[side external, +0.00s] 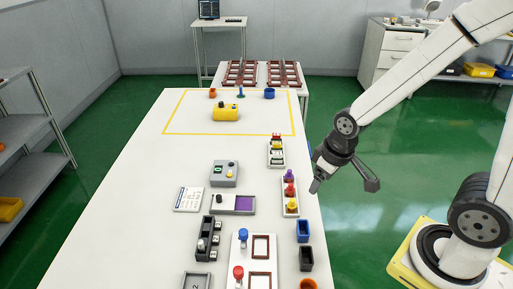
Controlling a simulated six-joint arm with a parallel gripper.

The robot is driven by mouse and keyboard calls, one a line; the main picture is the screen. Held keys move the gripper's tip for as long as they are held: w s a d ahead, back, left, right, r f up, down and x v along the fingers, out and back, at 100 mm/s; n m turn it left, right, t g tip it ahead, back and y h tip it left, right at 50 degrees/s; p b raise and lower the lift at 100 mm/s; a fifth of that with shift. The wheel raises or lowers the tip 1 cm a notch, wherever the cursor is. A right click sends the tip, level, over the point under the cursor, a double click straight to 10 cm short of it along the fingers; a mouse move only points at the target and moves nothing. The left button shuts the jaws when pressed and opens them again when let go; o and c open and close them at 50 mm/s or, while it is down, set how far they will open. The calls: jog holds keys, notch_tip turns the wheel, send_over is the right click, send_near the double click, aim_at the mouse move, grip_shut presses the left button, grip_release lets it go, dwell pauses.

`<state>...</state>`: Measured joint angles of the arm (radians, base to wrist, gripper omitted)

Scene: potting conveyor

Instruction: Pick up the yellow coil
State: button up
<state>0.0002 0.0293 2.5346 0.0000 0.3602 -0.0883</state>
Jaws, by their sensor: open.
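The yellow coil seems to be the small yellow piece (292,206) at the near end of a narrow white tray (284,213) by the table's right edge. A red piece (290,189) and a purple piece (289,175) stand behind it in the same tray. The pieces are too small to make out windings. My gripper (343,187) is open and empty, its fingers spread wide. It hangs in the air to the right of the tray, around the table's right edge, apart from the yellow piece.
Another narrow tray (276,162) lies behind. A blue bin (303,231) and a black bin (306,259) stand in front. A grey control box (224,180) and a purple-windowed tray (233,211) are to the left. A yellow block (225,114) sits inside the yellow outline.

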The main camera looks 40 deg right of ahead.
jog(key=w+n, duration=0.1)
jog(key=n, duration=0.1)
jog(key=n+g, duration=0.2)
jog(key=n, duration=1.1)
send_over(293, 199)
notch_tip(293, 199, down, 6)
jog(key=shift+w+f, duration=0.1)
jog(key=shift+f, duration=0.15)
jog(key=shift+f, duration=1.3)
jog(key=shift+a+f, duration=0.1)
jog(key=shift+f, duration=2.5)
grip_shut()
